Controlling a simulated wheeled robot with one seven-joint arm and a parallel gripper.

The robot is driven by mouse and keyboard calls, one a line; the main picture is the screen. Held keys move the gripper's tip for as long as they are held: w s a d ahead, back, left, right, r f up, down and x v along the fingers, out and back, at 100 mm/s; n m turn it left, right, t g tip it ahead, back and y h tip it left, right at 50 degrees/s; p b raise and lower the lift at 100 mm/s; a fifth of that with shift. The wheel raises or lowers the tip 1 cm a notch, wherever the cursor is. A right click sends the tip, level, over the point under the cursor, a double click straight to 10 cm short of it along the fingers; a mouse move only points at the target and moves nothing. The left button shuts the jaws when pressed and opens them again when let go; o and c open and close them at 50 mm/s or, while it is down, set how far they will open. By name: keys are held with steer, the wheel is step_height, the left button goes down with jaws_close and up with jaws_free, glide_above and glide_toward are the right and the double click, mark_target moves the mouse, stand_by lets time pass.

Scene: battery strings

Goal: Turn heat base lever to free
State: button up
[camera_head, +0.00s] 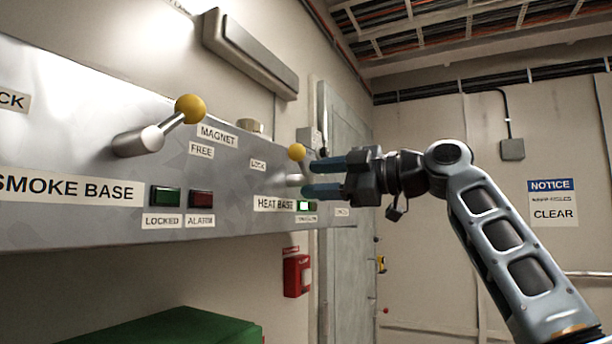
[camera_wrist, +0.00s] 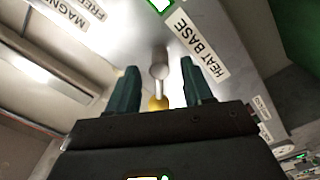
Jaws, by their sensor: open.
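The heat base lever has a yellow ball knob (camera_head: 297,152) and a pale metal hub (camera_head: 294,181), on the panel right of the LOCK label (camera_head: 258,165). Its knob points up in the head view. My gripper (camera_head: 307,178) is open in front of the lever, with one finger above the other. In the wrist view, the hub (camera_wrist: 160,62) and yellow knob (camera_wrist: 158,103) lie between my gripper's two fingers (camera_wrist: 160,68). Contact cannot be told. The HEAT BASE label (camera_head: 274,204) and a lit green lamp (camera_head: 304,206) are below it. Its FREE label is not readable in the head view.
The smoke base lever (camera_head: 190,108) stands on the same panel to the left, with a dark green lamp (camera_head: 165,196) and a dark red lamp (camera_head: 201,199) below. A red box (camera_head: 297,275) hangs under the panel. A green surface (camera_head: 175,328) lies lower left.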

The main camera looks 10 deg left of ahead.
mark_target(312, 180)
steer(key=shift+p+x, duration=0.3)
steer(key=shift+x, duration=1.25)
jaws_close()
